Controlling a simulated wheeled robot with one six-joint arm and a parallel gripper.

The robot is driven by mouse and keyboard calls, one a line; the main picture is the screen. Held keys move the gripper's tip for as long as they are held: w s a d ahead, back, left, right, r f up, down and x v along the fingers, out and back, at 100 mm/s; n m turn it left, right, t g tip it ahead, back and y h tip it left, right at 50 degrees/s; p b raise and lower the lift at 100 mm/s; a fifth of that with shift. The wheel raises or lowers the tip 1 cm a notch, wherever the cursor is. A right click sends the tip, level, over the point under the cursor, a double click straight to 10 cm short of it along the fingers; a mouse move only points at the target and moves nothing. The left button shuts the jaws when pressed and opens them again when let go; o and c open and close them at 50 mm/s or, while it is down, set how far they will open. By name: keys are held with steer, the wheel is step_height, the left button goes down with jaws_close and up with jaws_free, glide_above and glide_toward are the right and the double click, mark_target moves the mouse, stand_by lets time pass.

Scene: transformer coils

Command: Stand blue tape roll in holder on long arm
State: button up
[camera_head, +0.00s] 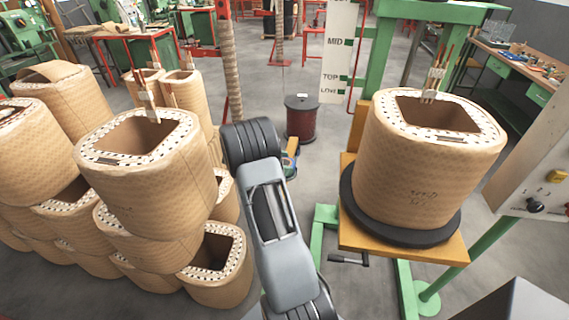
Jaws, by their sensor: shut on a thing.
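My dark and grey arm reaches up the middle of the picture and hides most of my gripper (289,162). Only a small part of it shows, just right of the arm's far end. I cannot make out the holder on the long arm.
Brown paper-wrapped coils (150,190) are stacked close on the left. Another coil (420,165) stands on a black disc on a wooden platform (440,245) at right. A wire spool (301,120) stands behind. A control box (540,170) is far right. A white level sign (339,50) hangs behind.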

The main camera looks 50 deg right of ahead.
steer(key=shift+f, duration=0.2)
steer(key=o, duration=1)
steer(key=shift+c, duration=0.2)
steer(key=shift+r, duration=0.1)
steer(key=shift+r, duration=0.25)
steer(key=v, duration=0.8)
steer(key=s+a+r+m+t+y, duration=0.1)
steer(key=s+a+m+t+y, duration=0.2)
steer(key=a, duration=0.6)
steer(key=s+a+r+m+t+y, duration=0.2)
steer(key=s+a+m+t+y, duration=0.2)
steer(key=s+a, duration=0.3)
steer(key=s+a+r+m+t+y, duration=0.2)
steer(key=s+a+m+t+y, duration=0.1)
steer(key=a, duration=0.9)
steer(key=shift+s+a+r+m+t+y, duration=0.25)
steer(key=shift+s+m+t+y, duration=0.25)
steer(key=shift+s, duration=0.4)
